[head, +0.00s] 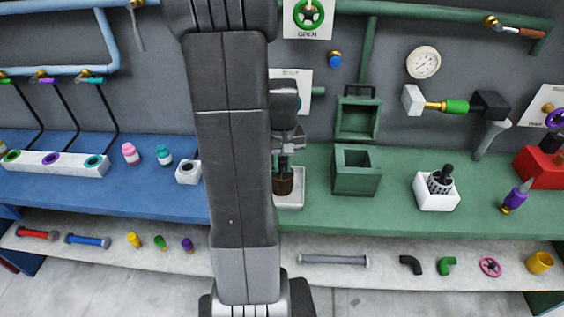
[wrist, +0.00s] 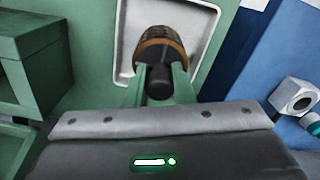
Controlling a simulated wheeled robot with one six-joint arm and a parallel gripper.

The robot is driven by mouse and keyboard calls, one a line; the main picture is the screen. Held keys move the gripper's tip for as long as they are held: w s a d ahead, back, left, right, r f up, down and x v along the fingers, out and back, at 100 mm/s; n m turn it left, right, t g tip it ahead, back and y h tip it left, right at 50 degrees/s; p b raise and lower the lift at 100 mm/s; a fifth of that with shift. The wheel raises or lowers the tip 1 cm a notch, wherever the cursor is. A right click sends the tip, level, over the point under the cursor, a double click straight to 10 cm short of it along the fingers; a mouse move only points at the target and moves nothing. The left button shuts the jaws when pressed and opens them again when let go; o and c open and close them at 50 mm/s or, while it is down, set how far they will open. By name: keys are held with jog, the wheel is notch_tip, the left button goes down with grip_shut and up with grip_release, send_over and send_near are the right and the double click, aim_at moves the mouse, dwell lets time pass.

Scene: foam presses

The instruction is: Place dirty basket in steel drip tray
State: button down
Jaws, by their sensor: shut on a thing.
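The dirty basket (head: 283,184) is brown with a black knob on top. My gripper (head: 285,161) is shut on it by the knob. In the wrist view the basket (wrist: 159,46) hangs beyond my gripper (wrist: 160,82), whose fingers sit either side of the knob. The steel drip tray (head: 290,205) is a pale, shallow, rimmed square on the green bench. It also shows in the wrist view (wrist: 126,50). The basket is over or inside its outline; I cannot tell whether it touches the tray floor. My arm hides the tray's left side in the head view.
An open green box (head: 356,172) stands just right of the tray. A white holder (head: 436,197) with a grey basket (head: 440,181) is further right. A white block (head: 188,173) stands left on the blue bench. A shelf with small parts runs below.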

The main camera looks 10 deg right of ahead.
jog(key=shift+f, duration=0.1)
jog(key=shift+f, duration=0.15)
jog(key=c, duration=1.2)
grip_release()
jog(key=shift+c, duration=0.2)
notch_tip(320, 180, up, 12)
jog(key=shift+r, duration=0.25)
